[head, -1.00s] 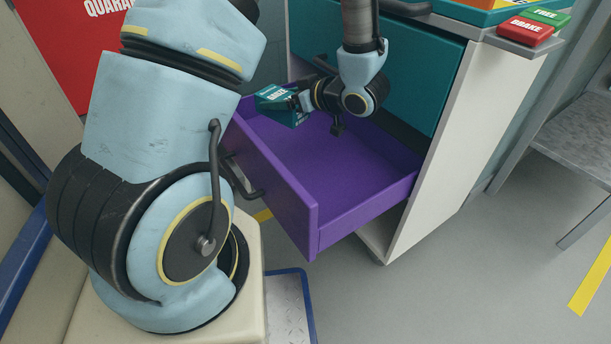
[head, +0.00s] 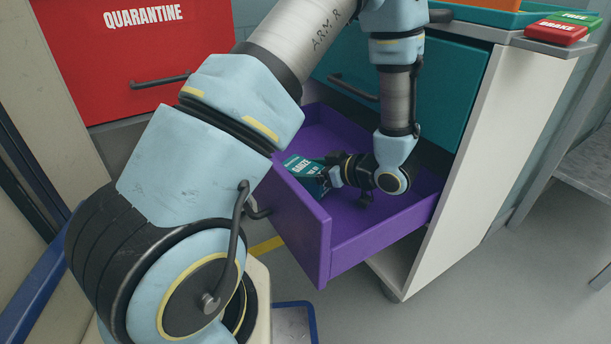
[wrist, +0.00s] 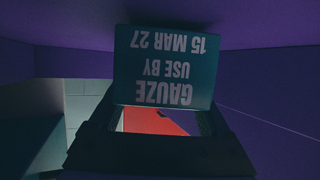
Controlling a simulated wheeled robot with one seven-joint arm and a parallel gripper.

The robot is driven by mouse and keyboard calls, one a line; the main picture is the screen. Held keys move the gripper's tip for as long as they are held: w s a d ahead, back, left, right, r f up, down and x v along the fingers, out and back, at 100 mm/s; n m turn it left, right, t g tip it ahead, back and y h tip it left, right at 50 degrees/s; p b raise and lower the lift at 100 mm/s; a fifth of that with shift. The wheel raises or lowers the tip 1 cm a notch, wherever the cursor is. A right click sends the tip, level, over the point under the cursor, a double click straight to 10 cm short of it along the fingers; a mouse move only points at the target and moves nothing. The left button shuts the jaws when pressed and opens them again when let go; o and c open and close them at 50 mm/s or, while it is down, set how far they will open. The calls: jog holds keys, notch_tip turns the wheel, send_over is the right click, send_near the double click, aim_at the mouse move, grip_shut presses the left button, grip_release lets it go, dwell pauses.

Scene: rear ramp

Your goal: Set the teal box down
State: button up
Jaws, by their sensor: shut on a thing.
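The teal box (head: 304,168) is in the open purple drawer (head: 345,250), near its left side. My gripper (head: 326,179) comes from the right and is shut on the box. In the wrist view the teal box (wrist: 166,62) shows a white label, upside down, reading GAUZE, USE BY 15 MAR 27. The dark gripper (wrist: 160,122) shows below it there. I cannot tell whether the box touches the drawer floor.
A red QUARANTINE drawer front (head: 150,50) stands at the left. A teal drawer front (head: 440,85) is above the purple drawer. The white cabinet side (head: 480,160) bounds it at right. Red and green boxes (head: 556,32) lie on top. The visible drawer floor right of the box is bare.

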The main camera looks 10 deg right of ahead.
aim_at(315, 171)
jog(key=shift+f, duration=0.4)
jog(key=o, duration=1.3)
jog(key=shift+o, duration=0.2)
jog(key=shift+r, duration=0.25)
jog(key=p+v, duration=0.2)
jog(key=v, duration=0.5)
jog(key=shift+s+d, duration=0.15)
